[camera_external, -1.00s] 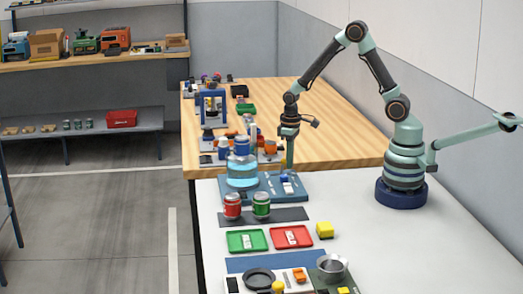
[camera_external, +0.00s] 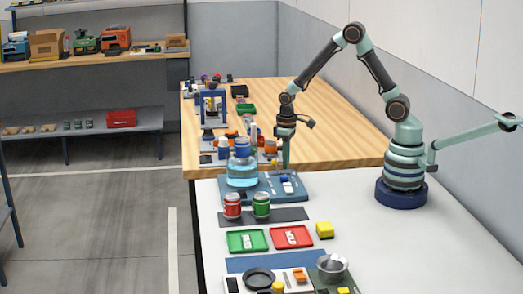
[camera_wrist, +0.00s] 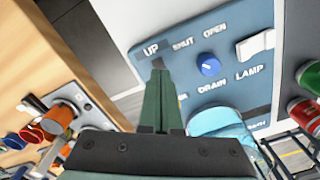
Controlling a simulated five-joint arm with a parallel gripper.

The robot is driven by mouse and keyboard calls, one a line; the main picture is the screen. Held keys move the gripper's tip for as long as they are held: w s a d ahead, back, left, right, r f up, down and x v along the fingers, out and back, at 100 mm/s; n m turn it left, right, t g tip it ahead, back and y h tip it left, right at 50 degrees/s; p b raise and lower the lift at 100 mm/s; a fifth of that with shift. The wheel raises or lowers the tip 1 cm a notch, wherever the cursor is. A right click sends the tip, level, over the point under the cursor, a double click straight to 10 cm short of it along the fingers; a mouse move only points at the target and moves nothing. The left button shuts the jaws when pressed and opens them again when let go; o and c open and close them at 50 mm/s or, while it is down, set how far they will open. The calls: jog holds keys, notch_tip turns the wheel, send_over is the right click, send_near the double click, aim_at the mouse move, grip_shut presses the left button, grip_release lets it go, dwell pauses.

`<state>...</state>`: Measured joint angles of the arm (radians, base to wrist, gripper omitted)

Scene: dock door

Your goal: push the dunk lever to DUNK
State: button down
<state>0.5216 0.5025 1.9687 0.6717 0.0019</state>
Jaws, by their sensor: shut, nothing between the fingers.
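The blue dunk-tank panel (camera_external: 258,195) lies on the white table, and its labels show in the wrist view (camera_wrist: 226,18). I read UP (camera_wrist: 151,50), SHUT, OPEN, DRAIN and LAMP there. My gripper (camera_wrist: 160,66) is shut and empty, its tips over the panel just beside UP. It also shows pointing down at the panel's far edge in the external view (camera_external: 286,164). I cannot make out the dunk lever or a full DUNK label; my fingers cover that part. Whether the tips touch anything is unclear. The clear tank of blue water (camera_external: 242,176) stands on the panel's left part.
A blue knob (camera_wrist: 208,64) sits by DRAIN and a white rocker switch (camera_wrist: 255,45) by LAMP. Red (camera_external: 232,205) and green (camera_external: 261,205) cans stand in front of the panel. A wooden bench (camera_external: 330,130) with several items lies behind.

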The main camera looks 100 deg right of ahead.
notch_tip(320, 180, up, 8)
jog(key=shift+s, duration=0.15)
dwell(1.0)
jog(key=s+a+r+n+t, duration=0.2)
jog(key=a+r, duration=0.4)
jog(key=a, duration=0.3)
jog(key=s+a+r+n+t, duration=0.3)
jog(key=a+r, duration=0.3)
jog(key=a, duration=0.4)
jog(key=shift+a+r+n+t, duration=0.25)
jog(key=shift+r+n+t, duration=0.1)
jog(key=shift+n, duration=0.15)
